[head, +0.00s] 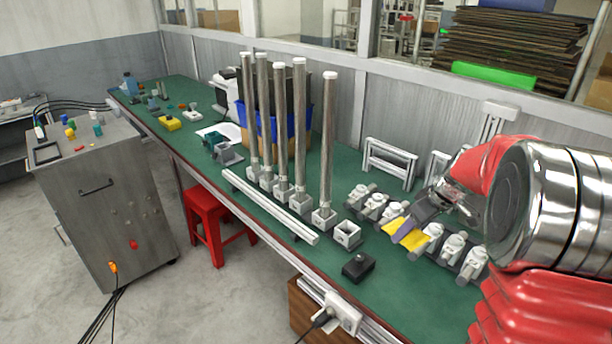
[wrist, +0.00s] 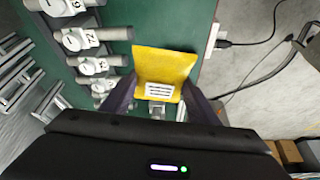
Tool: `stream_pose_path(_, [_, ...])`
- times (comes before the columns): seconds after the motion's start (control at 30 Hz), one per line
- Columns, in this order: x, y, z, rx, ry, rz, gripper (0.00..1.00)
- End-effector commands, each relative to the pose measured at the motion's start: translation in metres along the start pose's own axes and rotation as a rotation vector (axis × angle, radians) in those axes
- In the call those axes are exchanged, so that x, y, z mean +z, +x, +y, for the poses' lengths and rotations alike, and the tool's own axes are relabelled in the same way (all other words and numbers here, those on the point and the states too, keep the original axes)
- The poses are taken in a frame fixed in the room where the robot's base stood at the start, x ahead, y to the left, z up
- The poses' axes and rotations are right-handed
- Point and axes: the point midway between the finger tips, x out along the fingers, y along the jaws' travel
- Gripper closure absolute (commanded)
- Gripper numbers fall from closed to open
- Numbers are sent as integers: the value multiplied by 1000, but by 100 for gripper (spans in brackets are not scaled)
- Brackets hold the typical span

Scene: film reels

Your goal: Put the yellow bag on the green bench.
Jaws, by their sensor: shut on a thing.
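The yellow bag (head: 414,241) is between the fingers of my gripper (head: 403,232), at the right of the head view. My gripper is shut on it, and a finger hides part of the bag. In the wrist view the yellow bag (wrist: 166,62) has a white printed label and sits between the two dark fingers of my gripper (wrist: 163,92). The green bench (head: 415,292) is a long worktop running from lower right to far left. The bag is over its right part, near the grey fittings; I cannot tell whether it touches anything.
Grey numbered fittings (head: 452,247) stand in a row by the bag. Several tall metal posts (head: 327,150) and a long rail (head: 268,205) occupy the middle. A black box (head: 358,266) lies near the front edge. Bare green surface shows around the box and front right.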

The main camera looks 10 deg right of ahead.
Motion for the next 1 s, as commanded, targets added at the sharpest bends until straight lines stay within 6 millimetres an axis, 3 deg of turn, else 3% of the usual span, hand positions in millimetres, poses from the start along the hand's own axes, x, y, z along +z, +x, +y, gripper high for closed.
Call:
stream_pose_path(0.03, [19, 3, 11, -5, -5, -2, 72])
stream_pose_path(0.2, [76, 10, 36, -25, -50, -1, 72])
stream_pose_path(0.5, [172, 17, 64, -54, -127, -1, 72])
stream_pose_path(0.7, [197, 18, 69, -62, -153, -1, 72])
stream_pose_path(1.0, [198, 18, 69, -63, -156, -1, 72])
